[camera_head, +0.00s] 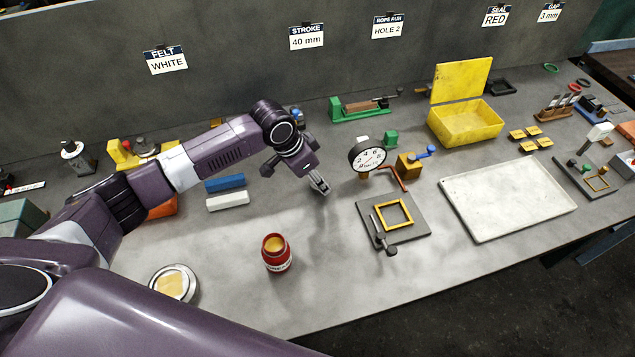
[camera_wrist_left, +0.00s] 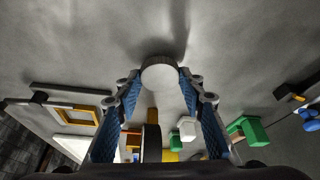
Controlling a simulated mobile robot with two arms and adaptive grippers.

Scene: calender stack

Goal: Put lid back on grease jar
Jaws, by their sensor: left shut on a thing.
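The red grease jar (camera_head: 277,255) stands upright on the bench with its top open, showing yellow-orange grease. My left gripper (camera_head: 319,184) is above the bench, behind and to the right of the jar in the head view. In the left wrist view its blue-padded fingers are shut on a pale grey round lid (camera_wrist_left: 159,72) with a ribbed edge, held at the fingertips. The lid is hard to make out in the head view. The lid and jar are apart. My right gripper is not in view.
A round tin (camera_head: 173,284) with yellowish content lies left of the jar. A dark plate with a yellow frame (camera_head: 394,214) and a dial gauge (camera_head: 367,156) stand to the right. Blue and white bars (camera_head: 227,200) lie behind left. The bench around the jar is clear.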

